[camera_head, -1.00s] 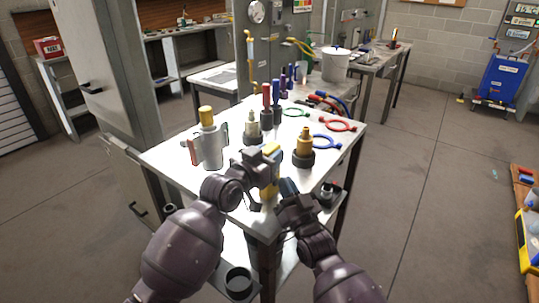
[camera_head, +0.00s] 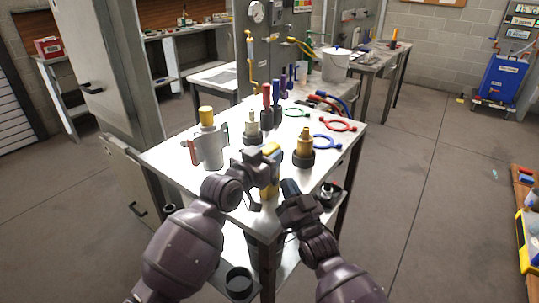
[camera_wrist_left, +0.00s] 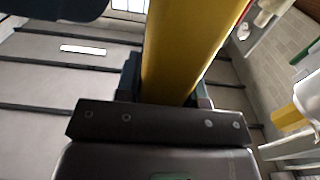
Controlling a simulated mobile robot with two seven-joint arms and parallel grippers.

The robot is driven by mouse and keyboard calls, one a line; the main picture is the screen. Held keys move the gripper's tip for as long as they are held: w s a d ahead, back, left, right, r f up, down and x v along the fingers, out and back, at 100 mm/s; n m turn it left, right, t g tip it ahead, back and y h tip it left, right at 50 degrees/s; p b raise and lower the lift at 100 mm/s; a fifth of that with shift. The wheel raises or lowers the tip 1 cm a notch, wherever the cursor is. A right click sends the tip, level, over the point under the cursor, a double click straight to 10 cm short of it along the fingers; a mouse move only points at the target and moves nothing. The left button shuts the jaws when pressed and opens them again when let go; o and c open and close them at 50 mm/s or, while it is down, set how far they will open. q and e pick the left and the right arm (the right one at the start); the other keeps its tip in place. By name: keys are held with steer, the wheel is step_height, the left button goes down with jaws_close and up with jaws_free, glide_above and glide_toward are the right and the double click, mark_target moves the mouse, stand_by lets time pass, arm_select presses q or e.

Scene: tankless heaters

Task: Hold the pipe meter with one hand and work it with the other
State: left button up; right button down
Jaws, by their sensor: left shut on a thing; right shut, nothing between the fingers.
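The yellow pipe meter (camera_head: 271,150) is upright in my left gripper (camera_head: 268,168), above the near part of the metal table. My left gripper is shut on it; the wrist and fingers cover much of the meter in the head view. In the left wrist view the meter's yellow body (camera_wrist_left: 185,50) stands between the fingers. My right gripper (camera_head: 289,188) is shut and empty, just right of the meter and a little lower. A small gap seems to lie between them. The meter's face cannot be seen.
The table (camera_head: 175,157) holds a grey valve body with a yellow cap (camera_head: 208,140), a brass fitting (camera_head: 304,148), a red ring (camera_head: 338,125), a blue ring (camera_head: 327,142) and upright red- and blue-handled tools. A white bucket (camera_head: 335,66) stands behind. Open floor lies to the right.

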steer(key=shift+s+d, duration=0.2)
steer(key=shift+d, duration=0.05)
steer(key=shift+s+d, duration=0.85)
steer(key=shift+d, duration=0.35)
steer(key=shift+s+d, duration=0.85)
steer(key=shift+d, duration=0.3)
arm_select(q)
steer(key=o, duration=1.1)
